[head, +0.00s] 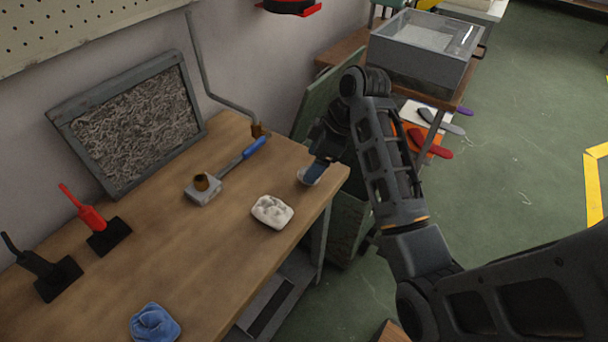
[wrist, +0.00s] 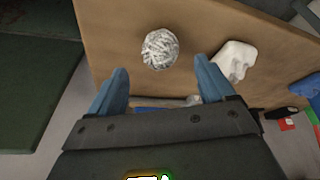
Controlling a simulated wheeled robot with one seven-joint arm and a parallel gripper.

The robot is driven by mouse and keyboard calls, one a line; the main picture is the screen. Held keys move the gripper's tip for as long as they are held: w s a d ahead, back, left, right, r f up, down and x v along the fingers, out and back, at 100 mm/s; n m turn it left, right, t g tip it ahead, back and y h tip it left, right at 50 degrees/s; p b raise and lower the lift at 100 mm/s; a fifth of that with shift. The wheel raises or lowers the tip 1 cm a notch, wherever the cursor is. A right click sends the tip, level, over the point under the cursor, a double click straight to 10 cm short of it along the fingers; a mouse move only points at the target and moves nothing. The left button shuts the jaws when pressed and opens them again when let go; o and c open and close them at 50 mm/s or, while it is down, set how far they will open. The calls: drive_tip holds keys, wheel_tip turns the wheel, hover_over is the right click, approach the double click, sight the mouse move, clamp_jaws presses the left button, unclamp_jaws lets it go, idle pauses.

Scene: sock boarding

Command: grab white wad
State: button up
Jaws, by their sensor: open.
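The white wad (head: 272,211), a smooth lumpy piece, lies on the wooden workbench near its right edge. In the wrist view the white wad (wrist: 236,59) is right of centre, close beside the right fingertip and outside the jaws. A crumpled grey-white ball (wrist: 160,49) lies on the bench ahead of the gap between the fingertips; in the head view this ball (head: 309,176) is partly hidden by a finger. My gripper (head: 318,170) is over the bench's far right corner. In the wrist view my gripper (wrist: 161,68) has its blue fingers apart, with nothing between them.
A blue wad (head: 155,322) lies at the near end of the workbench (head: 150,255). A blue-handled tool (head: 225,172) lies behind the white wad. Red (head: 92,218) and black (head: 38,265) handled tools stand left. A framed panel (head: 130,120) leans at the wall.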

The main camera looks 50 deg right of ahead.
drive_tip(key=shift+x, duration=2.25)
drive_tip(key=shift+s, duration=0.2)
drive_tip(key=c, duration=1.1)
drive_tip(key=shift+d, duration=0.1)
